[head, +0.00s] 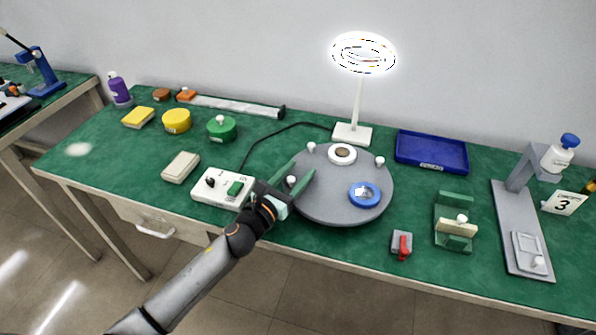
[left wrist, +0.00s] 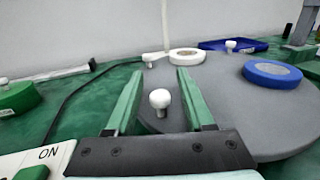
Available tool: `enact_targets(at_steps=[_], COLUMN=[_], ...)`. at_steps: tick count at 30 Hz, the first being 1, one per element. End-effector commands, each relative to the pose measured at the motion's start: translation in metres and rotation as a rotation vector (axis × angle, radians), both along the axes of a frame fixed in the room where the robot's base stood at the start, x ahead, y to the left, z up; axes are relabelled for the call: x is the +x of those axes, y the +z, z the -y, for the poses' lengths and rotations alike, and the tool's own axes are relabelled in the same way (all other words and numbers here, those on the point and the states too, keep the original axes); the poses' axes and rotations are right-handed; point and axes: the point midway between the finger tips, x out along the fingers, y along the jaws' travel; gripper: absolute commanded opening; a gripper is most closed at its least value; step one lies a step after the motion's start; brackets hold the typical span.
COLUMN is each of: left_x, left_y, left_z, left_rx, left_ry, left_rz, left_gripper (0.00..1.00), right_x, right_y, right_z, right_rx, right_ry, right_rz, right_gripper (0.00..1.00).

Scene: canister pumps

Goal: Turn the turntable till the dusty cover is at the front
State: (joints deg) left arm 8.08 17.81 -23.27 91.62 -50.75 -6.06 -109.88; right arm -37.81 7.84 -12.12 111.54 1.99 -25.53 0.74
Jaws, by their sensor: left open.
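The grey round turntable (head: 325,207) lies on the green bench, with white knobs around its rim. A white ring-shaped piece with a brown centre (head: 342,153) sits at its back. A blue ring-shaped piece with a pale centre (head: 364,194) sits at its front right. I cannot tell for sure which of them is the dusty cover. My left gripper (head: 306,169) is open at the turntable's left edge. One white knob (left wrist: 159,98) stands between its green fingers, with gaps on both sides in the left wrist view. My right gripper is not in view.
A white switch box (head: 222,188) stands just left of the turntable, beside my left gripper. A lit ring lamp (head: 352,132) stands behind it. A blue tray (head: 431,151), a green holder (head: 455,222) and a red-grey clamp (head: 401,245) are to the right.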

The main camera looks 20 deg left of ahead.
Motion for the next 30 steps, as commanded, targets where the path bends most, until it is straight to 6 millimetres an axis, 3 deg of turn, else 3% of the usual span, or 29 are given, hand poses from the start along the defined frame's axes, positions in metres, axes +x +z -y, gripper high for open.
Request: enact_targets(at_steps=[9, 23, 30], left_x=[0.0024, 0.0022, 0.0022], left_y=[-0.0002, -0.0002, -0.0003], left_z=[0.0013, 0.001, 0.0011], left_rx=[-0.001, -0.001, 0.0], left_ry=[-0.001, -0.001, -0.001], left_rz=[0.0, 0.0, -0.001], left_gripper=[0.53, 0.03, 0.0], right_x=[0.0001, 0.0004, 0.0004], right_y=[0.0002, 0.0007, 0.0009], right_z=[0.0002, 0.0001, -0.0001], right_rx=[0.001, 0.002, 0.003], right_ry=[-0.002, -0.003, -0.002], right_rz=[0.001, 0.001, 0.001], right_gripper=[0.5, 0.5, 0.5])
